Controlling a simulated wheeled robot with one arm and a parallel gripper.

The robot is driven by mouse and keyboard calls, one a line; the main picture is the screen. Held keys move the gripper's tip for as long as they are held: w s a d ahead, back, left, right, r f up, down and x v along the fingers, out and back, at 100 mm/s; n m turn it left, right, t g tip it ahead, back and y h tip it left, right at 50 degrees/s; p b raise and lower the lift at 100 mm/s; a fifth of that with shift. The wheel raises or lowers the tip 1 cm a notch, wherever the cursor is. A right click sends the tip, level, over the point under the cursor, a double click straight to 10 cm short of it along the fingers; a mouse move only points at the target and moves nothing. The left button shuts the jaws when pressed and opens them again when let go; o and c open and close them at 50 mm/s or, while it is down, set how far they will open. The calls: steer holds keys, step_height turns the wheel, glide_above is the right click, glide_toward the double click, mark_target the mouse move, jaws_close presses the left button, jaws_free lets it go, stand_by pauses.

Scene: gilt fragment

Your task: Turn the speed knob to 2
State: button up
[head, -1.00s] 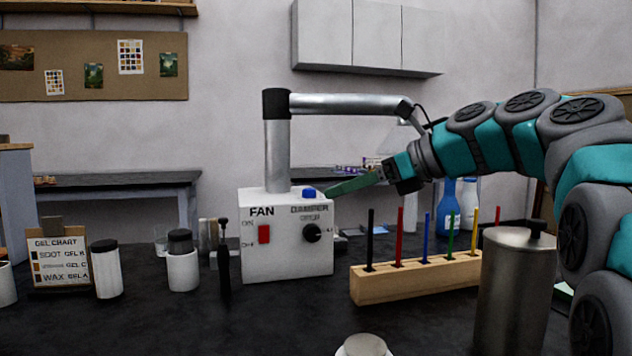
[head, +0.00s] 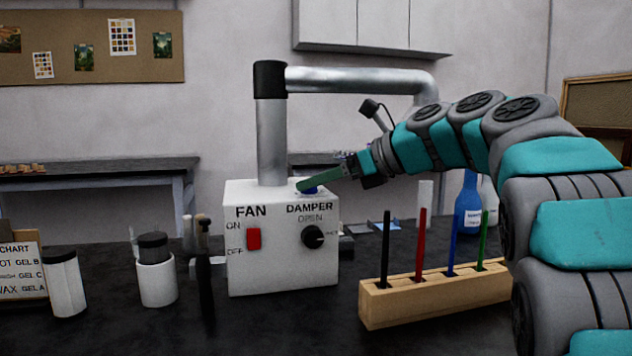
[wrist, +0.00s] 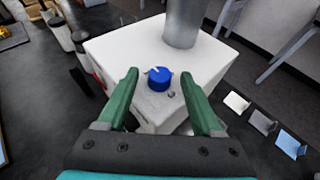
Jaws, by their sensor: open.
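A white control box (head: 282,268) stands on the dark bench, with a blue knob (wrist: 159,78) on its top face. No readable speed marks show around this knob; a pale pointer mark shows on it. The front has a red FAN switch (head: 253,239) and a black DAMPER knob (head: 313,237).
A metal duct (head: 271,135) rises from the box top behind the knob. A wooden rack (head: 420,300) with coloured rods stands right of the box, below my arm. White jars (head: 157,282) and a dark upright tool (head: 205,275) stand to the left.

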steer(key=shift+w+a+f, duration=0.2)
steer(key=shift+w+a, duration=0.05)
steer(key=shift+a, duration=0.15)
jaws_close()
stand_by(0.4)
